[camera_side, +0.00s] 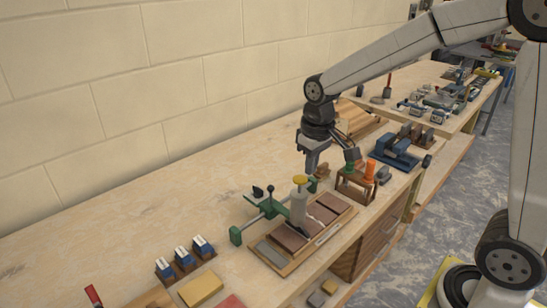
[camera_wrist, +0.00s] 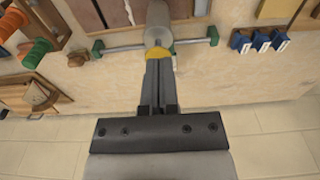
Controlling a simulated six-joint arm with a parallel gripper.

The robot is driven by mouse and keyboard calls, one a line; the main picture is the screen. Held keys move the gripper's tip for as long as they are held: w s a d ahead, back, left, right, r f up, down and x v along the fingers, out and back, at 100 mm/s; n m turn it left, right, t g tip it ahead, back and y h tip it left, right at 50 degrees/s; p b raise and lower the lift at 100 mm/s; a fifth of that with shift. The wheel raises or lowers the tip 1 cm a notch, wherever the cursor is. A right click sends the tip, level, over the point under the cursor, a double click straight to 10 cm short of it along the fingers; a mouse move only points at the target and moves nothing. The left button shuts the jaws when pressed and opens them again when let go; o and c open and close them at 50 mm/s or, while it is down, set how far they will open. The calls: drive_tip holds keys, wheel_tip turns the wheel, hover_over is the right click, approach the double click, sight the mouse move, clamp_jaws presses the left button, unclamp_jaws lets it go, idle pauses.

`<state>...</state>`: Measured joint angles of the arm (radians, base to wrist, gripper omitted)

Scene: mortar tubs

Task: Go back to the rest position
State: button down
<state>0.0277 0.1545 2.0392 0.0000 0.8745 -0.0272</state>
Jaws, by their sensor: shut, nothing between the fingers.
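My gripper (camera_side: 311,172) is shut and empty, pointing down above the workbench. It also shows in the wrist view (camera_wrist: 158,62), with its fingers together.
A rack with orange-topped items (camera_side: 370,172) and a blue vise (camera_side: 396,150) stand to the right. Blue blocks (camera_side: 184,256) sit front left. The wall (camera_side: 150,90) runs behind; bare bench lies left.

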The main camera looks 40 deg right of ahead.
drive_tip(key=s+a+f+t, duration=0.1)
drive_tip(key=s+f, duration=0.7)
drive_tip(key=s, duration=0.2)
drive_tip(key=shift+s+t, duration=0.2)
drive_tip(key=shift+t, duration=0.2)
